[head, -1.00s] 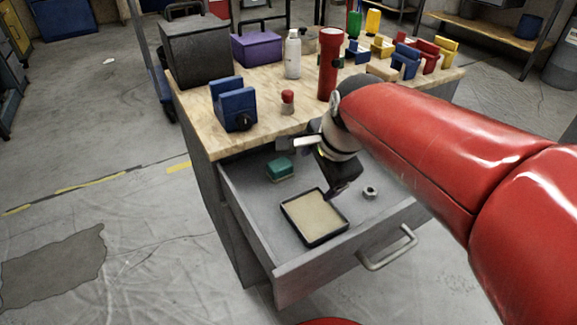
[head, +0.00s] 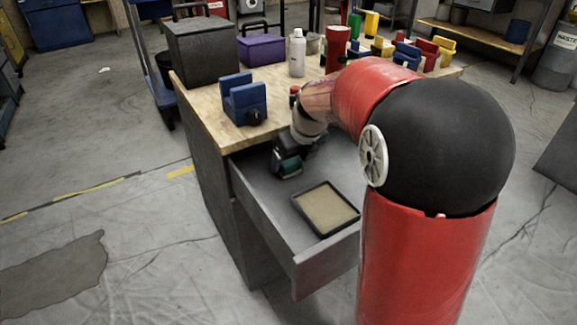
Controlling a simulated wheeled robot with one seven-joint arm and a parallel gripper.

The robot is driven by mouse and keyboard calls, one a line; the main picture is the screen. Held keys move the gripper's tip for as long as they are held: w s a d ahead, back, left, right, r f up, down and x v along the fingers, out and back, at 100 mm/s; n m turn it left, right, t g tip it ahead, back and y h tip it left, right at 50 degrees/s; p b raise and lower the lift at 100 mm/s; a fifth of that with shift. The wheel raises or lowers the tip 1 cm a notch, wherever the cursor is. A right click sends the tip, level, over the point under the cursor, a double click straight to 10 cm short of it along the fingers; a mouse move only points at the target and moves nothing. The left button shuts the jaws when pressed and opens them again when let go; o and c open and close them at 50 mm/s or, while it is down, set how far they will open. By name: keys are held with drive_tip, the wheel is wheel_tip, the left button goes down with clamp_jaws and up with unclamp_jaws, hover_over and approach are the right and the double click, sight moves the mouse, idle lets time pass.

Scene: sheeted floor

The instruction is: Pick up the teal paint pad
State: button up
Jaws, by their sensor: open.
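The teal paint pad (head: 290,166) is a small block in the back left of the open grey drawer (head: 262,203). My gripper (head: 286,160) is down in the drawer right at the pad, with its dark body above and behind it. The jaws are open. The gripper partly covers the pad, and I cannot tell whether the fingers touch it or stand on both sides of it.
A black tray with a tan inside (head: 326,208) lies in the drawer in front of the pad. The wooden worktop (head: 205,108) overhangs the drawer's back. A blue vise-like block (head: 244,103) and a white bottle (head: 297,54) stand on it. My arm hides the drawer's right side.

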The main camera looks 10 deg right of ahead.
sight(292, 162)
drive_tip(key=x, duration=0.3)
drive_tip(key=shift+w+f, duration=0.2)
drive_tip(key=c, duration=1.1)
drive_tip(key=shift+o, duration=0.2)
drive_tip(key=shift+r, duration=0.1)
